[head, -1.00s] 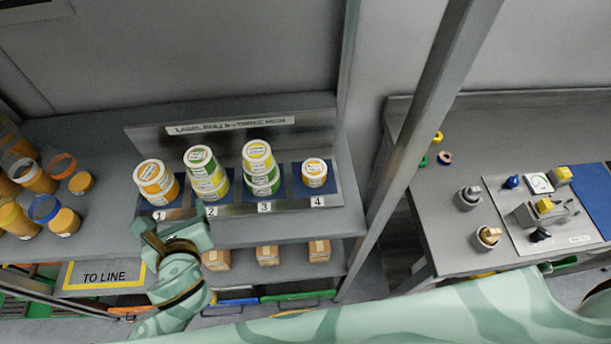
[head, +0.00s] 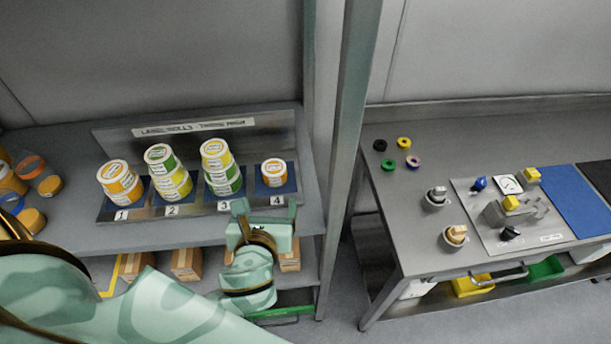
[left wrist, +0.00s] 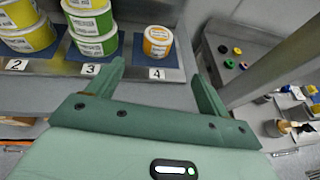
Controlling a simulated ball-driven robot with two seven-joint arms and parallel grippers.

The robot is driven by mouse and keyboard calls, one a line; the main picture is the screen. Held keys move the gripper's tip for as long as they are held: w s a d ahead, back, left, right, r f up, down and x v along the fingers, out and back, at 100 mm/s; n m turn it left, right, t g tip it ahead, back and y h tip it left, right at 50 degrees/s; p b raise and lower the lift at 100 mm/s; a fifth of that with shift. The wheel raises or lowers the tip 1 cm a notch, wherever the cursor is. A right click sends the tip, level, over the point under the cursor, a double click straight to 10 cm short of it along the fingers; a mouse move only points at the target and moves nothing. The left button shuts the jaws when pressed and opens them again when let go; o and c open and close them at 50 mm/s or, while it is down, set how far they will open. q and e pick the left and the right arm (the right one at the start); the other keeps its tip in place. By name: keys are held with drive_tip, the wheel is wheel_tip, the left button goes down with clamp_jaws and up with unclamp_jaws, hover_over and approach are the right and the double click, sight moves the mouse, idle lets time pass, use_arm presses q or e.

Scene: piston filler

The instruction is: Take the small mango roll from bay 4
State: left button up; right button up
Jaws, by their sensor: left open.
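The small mango roll (head: 273,172), orange with a white label on top, sits alone on the blue mat of bay 4, behind the number 4 tag (head: 277,201). It also shows in the left wrist view (left wrist: 158,42), ahead of and between the fingers. My left gripper (head: 265,208) is open and empty, in front of bays 3 and 4 and short of the roll. In the left wrist view its two fingers (left wrist: 160,80) stand wide apart. My right gripper is not in view.
Stacked rolls stand in bay 1 (head: 120,181), bay 2 (head: 168,171) and bay 3 (head: 221,167). A grey post (head: 344,130) rises right of the shelf. A bench (head: 420,250) with knobs and coloured rings is beyond it. Cardboard boxes (head: 186,264) sit on the shelf below.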

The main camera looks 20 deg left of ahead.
sight(275, 171)
use_arm(q)
drive_tip(key=b+x, duration=0.1)
drive_tip(key=x, duration=0.9)
drive_tip(key=shift+w+a+f, duration=0.1)
drive_tip(key=shift+f, duration=0.1)
drive_tip(key=shift+w+a+f+b, duration=0.2)
drive_tip(key=shift+w+a+b, duration=0.1)
drive_tip(key=shift+w, duration=0.2)
drive_tip(key=b+x, duration=0.1)
drive_tip(key=x, duration=0.3)
drive_tip(key=shift+w+a+f, duration=0.15)
drive_tip(key=shift+w, duration=0.1)
drive_tip(key=shift+s, duration=0.1)
drive_tip(key=c, duration=1.1)
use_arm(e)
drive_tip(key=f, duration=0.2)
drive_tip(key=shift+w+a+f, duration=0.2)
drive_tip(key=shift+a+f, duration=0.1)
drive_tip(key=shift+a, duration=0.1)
